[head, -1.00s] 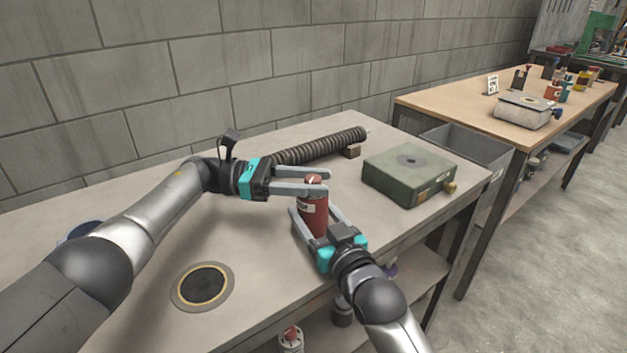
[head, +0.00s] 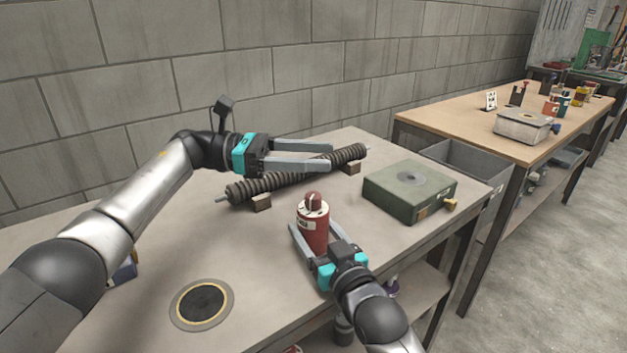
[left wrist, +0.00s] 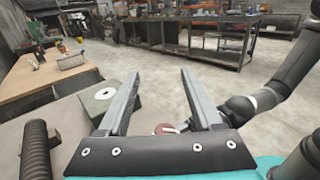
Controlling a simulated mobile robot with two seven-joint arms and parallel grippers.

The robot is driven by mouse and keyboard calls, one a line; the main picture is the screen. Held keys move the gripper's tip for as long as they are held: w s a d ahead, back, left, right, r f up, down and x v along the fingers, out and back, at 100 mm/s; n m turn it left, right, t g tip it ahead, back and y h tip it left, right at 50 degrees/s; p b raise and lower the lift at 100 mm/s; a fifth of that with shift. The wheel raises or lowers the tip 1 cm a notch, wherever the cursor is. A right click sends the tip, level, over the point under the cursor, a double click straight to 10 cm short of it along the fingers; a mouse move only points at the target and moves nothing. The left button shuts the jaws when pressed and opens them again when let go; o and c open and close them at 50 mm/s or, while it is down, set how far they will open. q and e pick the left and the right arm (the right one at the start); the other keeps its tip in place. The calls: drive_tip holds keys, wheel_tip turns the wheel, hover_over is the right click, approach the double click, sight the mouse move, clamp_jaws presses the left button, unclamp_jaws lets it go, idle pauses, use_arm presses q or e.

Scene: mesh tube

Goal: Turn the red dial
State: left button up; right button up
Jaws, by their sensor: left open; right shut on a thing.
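A red canister (head: 312,234) stands upright near the table's front edge. Its pale top carries a dark red dial (head: 314,200). My right gripper (head: 311,226) is shut on the canister's body from the front, one finger on each side. My left gripper (head: 330,156) is open and empty, raised above and behind the dial, clear of it. In the left wrist view the dial (left wrist: 165,129) shows low between the open fingers, partly hidden by the gripper body.
A ribbed dark tube (head: 245,188) lies on small wooden blocks behind the canister. A green box (head: 410,190) with a brass knob stands to the right. A round dark plate (head: 201,304) is set in the table at front left. A grey bin (head: 475,160) is beyond the table's right end.

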use_arm(q)
drive_tip(key=shift+r, duration=0.9)
drive_tip(key=w+d+f+n+t, duration=0.2)
drive_tip(key=w+d+n+t, duration=0.1)
drive_tip(key=t, duration=0.3)
drive_tip(key=n+t+y, duration=1.2)
drive_tip(key=t, duration=0.1)
approach(316, 193)
drive_tip(key=x, duration=1.2)
drive_tip(key=shift+w+f, duration=0.25)
drive_tip(key=shift+f, duration=0.05)
drive_tip(key=shift+a, duration=0.1)
clamp_jaws()
